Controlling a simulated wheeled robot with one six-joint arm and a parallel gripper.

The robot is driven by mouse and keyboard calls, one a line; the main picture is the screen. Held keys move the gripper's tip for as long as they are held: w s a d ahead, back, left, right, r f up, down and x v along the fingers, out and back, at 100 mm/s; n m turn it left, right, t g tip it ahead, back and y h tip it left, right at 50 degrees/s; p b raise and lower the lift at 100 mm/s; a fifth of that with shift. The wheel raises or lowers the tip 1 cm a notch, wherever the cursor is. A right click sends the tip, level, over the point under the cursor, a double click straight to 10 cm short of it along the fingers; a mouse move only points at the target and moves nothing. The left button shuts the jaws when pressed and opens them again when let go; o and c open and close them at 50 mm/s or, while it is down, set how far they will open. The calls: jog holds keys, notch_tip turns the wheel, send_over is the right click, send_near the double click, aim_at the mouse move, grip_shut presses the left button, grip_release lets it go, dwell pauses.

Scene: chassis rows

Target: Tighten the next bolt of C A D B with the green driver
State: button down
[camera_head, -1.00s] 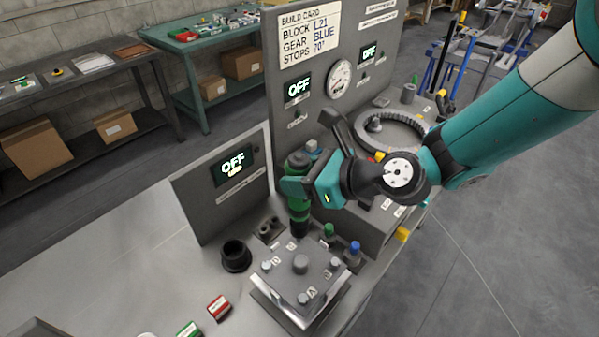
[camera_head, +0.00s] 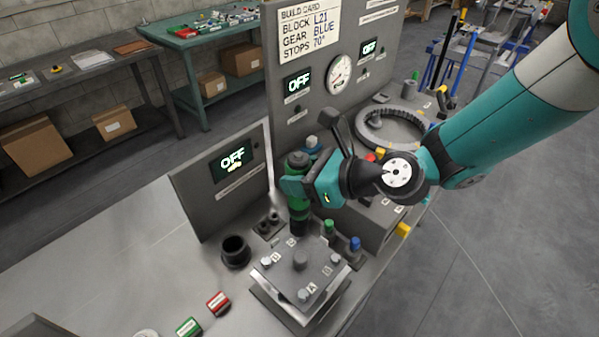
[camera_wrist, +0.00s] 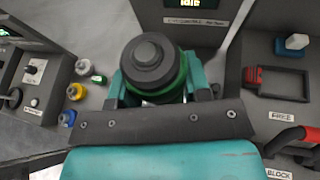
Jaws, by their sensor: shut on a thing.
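The green driver (camera_head: 299,205) stands upright in my gripper (camera_head: 300,188), which is shut on its body. In the wrist view the driver's dark round top (camera_wrist: 148,58) shows between the jaws (camera_wrist: 152,92). The driver is behind the metal block (camera_head: 300,276) with corner bolts and labels.
A black cup (camera_head: 235,251) stands left of the block. A green peg (camera_head: 328,228) and a blue peg (camera_head: 355,245) stand right of the driver. Red (camera_head: 218,303) and green (camera_head: 188,327) labelled pieces lie in front.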

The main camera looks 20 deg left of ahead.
aim_at(310, 161)
jog(key=shift+f, duration=0.85)
dwell(1.6)
jog(key=shift+r+p, duration=0.15)
jog(key=shift+p, duration=0.4)
dwell(0.9)
jog(key=shift+r+p, duration=2.3)
jog(key=shift+r, duration=0.1)
